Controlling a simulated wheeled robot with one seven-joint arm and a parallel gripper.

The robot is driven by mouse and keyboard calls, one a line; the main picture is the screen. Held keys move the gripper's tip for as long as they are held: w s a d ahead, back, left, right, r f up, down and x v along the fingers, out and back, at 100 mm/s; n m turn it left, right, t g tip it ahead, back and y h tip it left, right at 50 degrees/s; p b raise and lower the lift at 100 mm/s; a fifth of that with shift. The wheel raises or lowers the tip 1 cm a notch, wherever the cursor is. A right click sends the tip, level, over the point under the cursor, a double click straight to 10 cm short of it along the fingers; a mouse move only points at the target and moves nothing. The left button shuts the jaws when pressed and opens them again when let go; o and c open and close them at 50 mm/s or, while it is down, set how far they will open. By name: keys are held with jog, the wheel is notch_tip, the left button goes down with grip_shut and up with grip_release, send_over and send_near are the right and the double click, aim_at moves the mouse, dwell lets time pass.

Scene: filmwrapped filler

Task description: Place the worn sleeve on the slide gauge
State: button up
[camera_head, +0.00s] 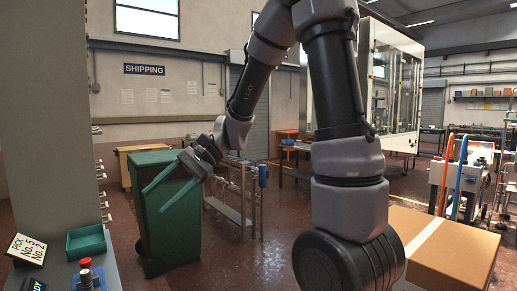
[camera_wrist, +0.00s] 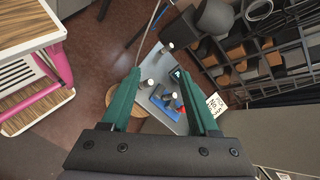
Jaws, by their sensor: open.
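My gripper (camera_head: 154,201) is open and empty, its two green fingers apart in mid-air in front of a green bin. In the wrist view the open fingers (camera_wrist: 158,70) point over a grey work surface (camera_wrist: 152,75). Several small grey cylinders with pale ends (camera_wrist: 147,84) stand there, beside a blue item (camera_wrist: 160,98) with some red by it. I cannot tell which of these, if any, is the worn sleeve or the slide gauge. Part of the surface is hidden by my gripper. Neither task object can be made out in the head view.
A green bin (camera_head: 168,225) stands behind my gripper. At lower left are a green tray (camera_head: 86,243), a "PICK No.5 No.2" sign (camera_head: 27,249) and a red button (camera_head: 86,263). A cardboard box (camera_head: 450,250) is at right. The wrist view shows shelving (camera_wrist: 250,65) at right.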

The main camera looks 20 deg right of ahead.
jog(key=s+d+r+t+h, duration=0.1)
jog(key=d+r+t+h, duration=0.2)
jog(key=d, duration=0.4)
jog(key=s+d+r+n+t+h, duration=0.1)
jog(key=s+d+r+t+h, duration=0.1)
jog(key=d, duration=0.5)
jog(key=s+d+r+n+t+h, duration=0.1)
jog(key=s+d+r+t+h, duration=0.1)
jog(key=d+r+t, duration=0.3)
jog(key=shift+s+d+h, duration=0.15)
jog(key=shift+d+h, duration=0.75)
jog(key=shift+d, duration=0.1)
